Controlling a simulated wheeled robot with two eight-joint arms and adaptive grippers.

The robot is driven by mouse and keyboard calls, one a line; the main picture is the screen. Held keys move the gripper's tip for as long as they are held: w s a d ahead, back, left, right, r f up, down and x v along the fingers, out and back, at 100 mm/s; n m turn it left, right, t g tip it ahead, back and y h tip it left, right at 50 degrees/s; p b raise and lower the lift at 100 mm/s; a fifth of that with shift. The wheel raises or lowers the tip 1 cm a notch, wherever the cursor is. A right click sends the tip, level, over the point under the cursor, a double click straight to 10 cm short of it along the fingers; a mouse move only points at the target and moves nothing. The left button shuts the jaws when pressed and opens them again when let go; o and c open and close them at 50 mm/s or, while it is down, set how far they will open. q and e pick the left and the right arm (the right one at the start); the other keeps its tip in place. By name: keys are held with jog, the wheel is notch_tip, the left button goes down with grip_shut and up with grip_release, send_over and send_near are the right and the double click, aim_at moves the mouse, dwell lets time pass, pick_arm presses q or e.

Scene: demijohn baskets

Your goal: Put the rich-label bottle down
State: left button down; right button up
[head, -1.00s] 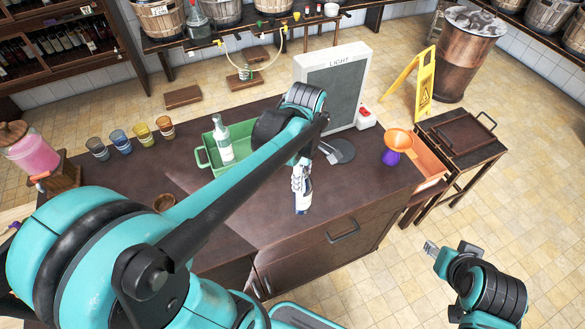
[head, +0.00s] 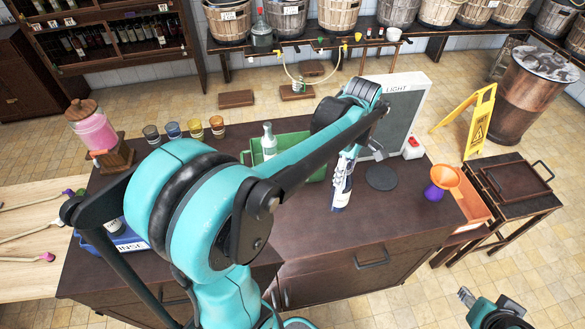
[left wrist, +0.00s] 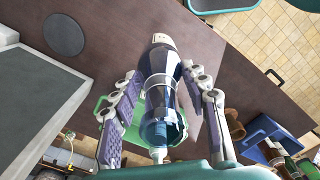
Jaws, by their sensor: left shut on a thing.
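My left gripper (head: 349,158) is shut on the rich-label bottle (head: 341,186), a dark blue bottle with white parts. It holds the bottle over the dark brown worktop, left of a round dark disc (head: 381,178). In the left wrist view the bottle (left wrist: 161,78) lies between the two fingers (left wrist: 158,98). I cannot tell whether its base touches the worktop. The bottle's upper part is partly hidden by the gripper in the head view. My right gripper (head: 466,296) is at the lower right, away from the worktop; its opening is unclear.
A green crate (head: 248,157) with a pale bottle (head: 268,140) stands behind my left arm. A light box (head: 405,105) stands behind the disc. The worktop's front right is clear.

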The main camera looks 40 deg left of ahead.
pick_arm(q)
jog(key=w+a+f+p, duration=0.1)
jog(key=w+a, duration=0.7)
jog(key=a, duration=0.4)
jog(key=w+a+f+p, duration=0.1)
jog(key=w+a, duration=0.6)
jog(key=a, duration=0.5)
notch_tip(320, 180, down, 10)
jog(key=shift+w+a+r+b, duration=0.15)
jog(key=shift+a+r+b, duration=0.05)
jog(key=shift+b, duration=0.15)
jog(key=shift+f, duration=0.15)
jog(key=c, duration=0.8)
grip_release()
